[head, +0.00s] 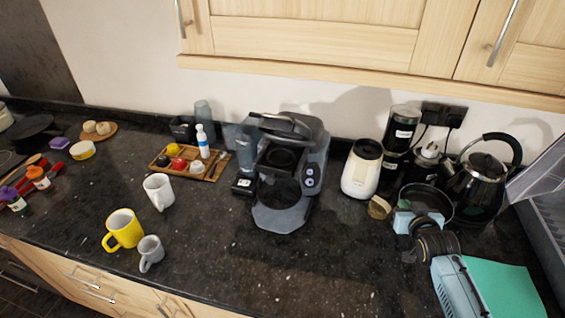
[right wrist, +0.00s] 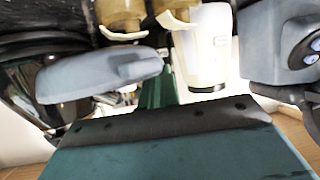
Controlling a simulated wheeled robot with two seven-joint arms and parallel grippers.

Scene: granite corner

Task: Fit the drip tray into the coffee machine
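The coffee machine (head: 316,160) stands upright in the middle of the counter, its grey base (head: 283,216) facing me. Its buttons show at the right of the right wrist view, which appears upside down. My right gripper (head: 402,222) is low over the counter, right of the machine and in front of the white grinder. A grey-blue slab (right wrist: 100,76) shows close up in the wrist view. I cannot tell whether it is the drip tray or part of the gripper. The finger opening is unclear. I cannot pick out the drip tray with certainty. My left gripper is out of view.
The white grinder (head: 361,171), a dark pan (head: 428,200) and a black kettle (head: 480,182) crowd the right. A wooden tray (head: 213,170) lies left of the machine. A white mug (head: 158,190), yellow mug (head: 122,230) and grey mug (head: 150,252) stand left. The front centre counter is clear.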

